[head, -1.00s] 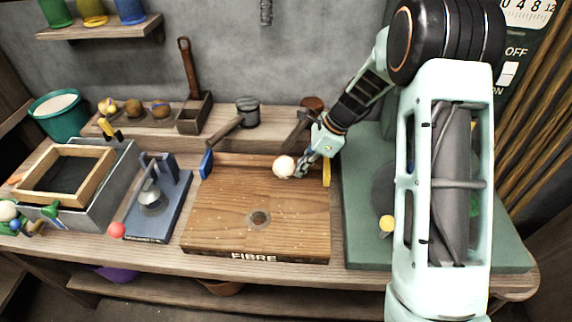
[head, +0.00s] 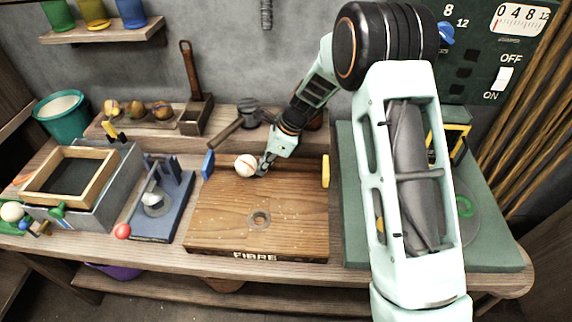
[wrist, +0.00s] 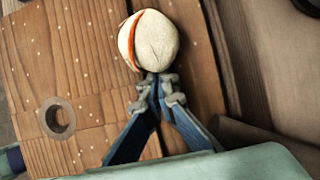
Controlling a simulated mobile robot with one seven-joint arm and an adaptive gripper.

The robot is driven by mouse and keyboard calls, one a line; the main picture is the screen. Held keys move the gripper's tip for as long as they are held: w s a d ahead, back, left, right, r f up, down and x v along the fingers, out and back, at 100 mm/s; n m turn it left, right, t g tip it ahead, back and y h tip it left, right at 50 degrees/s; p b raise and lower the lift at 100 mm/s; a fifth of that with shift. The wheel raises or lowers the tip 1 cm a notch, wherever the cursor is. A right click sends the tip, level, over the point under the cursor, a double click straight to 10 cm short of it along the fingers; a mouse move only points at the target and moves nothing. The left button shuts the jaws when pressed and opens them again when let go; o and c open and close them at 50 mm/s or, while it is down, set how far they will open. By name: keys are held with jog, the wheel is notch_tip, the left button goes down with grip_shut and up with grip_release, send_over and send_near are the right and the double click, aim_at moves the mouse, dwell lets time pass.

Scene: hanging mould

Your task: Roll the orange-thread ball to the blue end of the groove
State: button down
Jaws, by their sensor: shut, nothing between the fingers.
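The cream ball with an orange thread (head: 246,165) sits at the back of the wooden board (head: 215,220), in the groove, nearer the blue end (head: 208,164) than the yellow end (head: 325,171). My gripper (head: 263,168) is shut and empty just to the right of the ball, its tips at or very near the ball's side. In the wrist view the ball (wrist: 148,40) lies right beyond the closed fingertips (wrist: 158,82), with its orange thread on the left. I cannot tell whether the tips touch it.
A mallet (head: 250,110) and a wooden shelf with several brown balls stand behind the board. A blue press (head: 160,205) stands to the left and a green mat (head: 490,255) lies to the right. The board has a round hole (head: 259,219) and its front part is clear.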

aim_at(252, 161)
jog(key=a+p, duration=0.1)
jog(key=a, duration=0.5)
jog(key=shift+a+p, duration=0.1)
jog(key=shift+p, duration=0.2)
jog(key=shift+d+r+p, duration=0.3)
jog(key=shift+d+r, duration=0.1)
jog(key=shift+d, duration=0.4)
jog(key=shift+d+r+p, duration=0.3)
jog(key=shift+d+r, duration=0.1)
jog(key=shift+d, duration=0.35)
notch_tip(252, 161, up, 7)
jog(key=p, duration=0.5)
jog(key=shift+p, duration=0.35)
jog(key=shift+f, duration=0.1)
